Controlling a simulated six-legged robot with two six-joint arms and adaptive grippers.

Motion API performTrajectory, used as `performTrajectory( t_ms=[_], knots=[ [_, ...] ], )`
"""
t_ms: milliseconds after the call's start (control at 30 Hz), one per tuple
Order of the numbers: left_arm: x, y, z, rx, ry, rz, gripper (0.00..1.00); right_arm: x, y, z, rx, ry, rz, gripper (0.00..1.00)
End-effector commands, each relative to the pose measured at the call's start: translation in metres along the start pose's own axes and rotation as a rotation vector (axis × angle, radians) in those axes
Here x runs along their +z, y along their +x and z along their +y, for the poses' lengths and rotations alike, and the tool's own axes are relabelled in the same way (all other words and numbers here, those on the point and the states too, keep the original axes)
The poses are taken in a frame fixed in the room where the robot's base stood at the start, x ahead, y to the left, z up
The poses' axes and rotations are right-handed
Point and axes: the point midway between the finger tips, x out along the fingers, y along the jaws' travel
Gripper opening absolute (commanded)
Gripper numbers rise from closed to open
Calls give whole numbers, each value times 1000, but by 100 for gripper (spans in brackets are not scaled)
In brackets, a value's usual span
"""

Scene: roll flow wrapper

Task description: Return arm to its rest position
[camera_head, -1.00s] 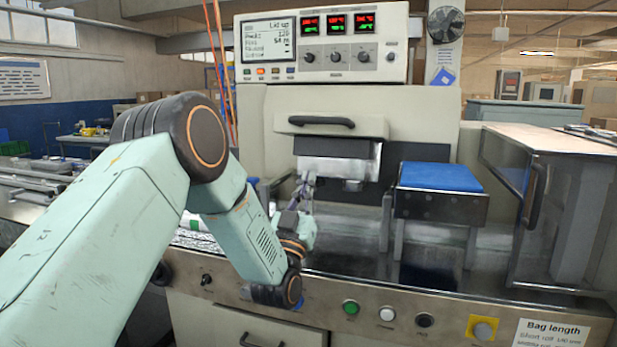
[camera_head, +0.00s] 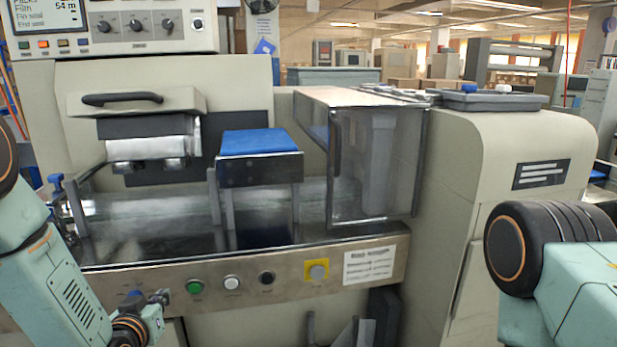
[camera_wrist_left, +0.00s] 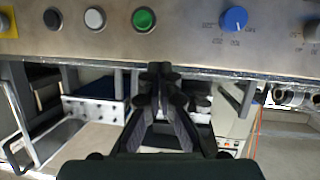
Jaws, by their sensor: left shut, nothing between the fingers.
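My left arm comes in at the lower left of the head view.
The wrapper has a blue-topped block (camera_head: 258,142), a clear guard box (camera_head: 375,165) and a roller housing with a handle (camera_head: 122,99). Buttons and a blue knob (camera_wrist_left: 235,18) line the panel. A beige cabinet (camera_head: 520,150) stands at the right.

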Motion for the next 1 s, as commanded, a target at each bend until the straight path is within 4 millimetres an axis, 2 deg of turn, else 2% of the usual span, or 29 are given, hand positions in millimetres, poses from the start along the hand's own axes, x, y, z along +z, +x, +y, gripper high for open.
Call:
performTrajectory(
  t_ms=[33,167,200,300,367,500,600,733,800,1000],
  knots=[
    [32,-11,4,5,1,-98,0,0,0,0,0,0,0,0],
    [109,-49,12,9,3,-345,0,0,0,0,0,0,0,0],
    [131,-64,13,9,4,-420,0,0,0,0,0,0,0,0],
    [182,-106,15,5,12,-603,0,0,0,0,0,0,0,0],
    [210,-134,16,2,20,-711,0,0,0,0,0,0,0,0],
    [264,-207,14,-10,46,-952,0,0,0,0,0,0,0,0],
    [291,-256,12,-17,71,-1092,0,0,0,0,0,0,0,0],
    [312,-301,8,-16,108,-1205,0,0,0,0,0,0,0,0],
    [321,-313,7,-12,124,-1235,0,0,0,0,0,0,0,0],
    [326,-319,6,-12,128,-1252,0,0,0,0,0,0,0,0]
  ],
)
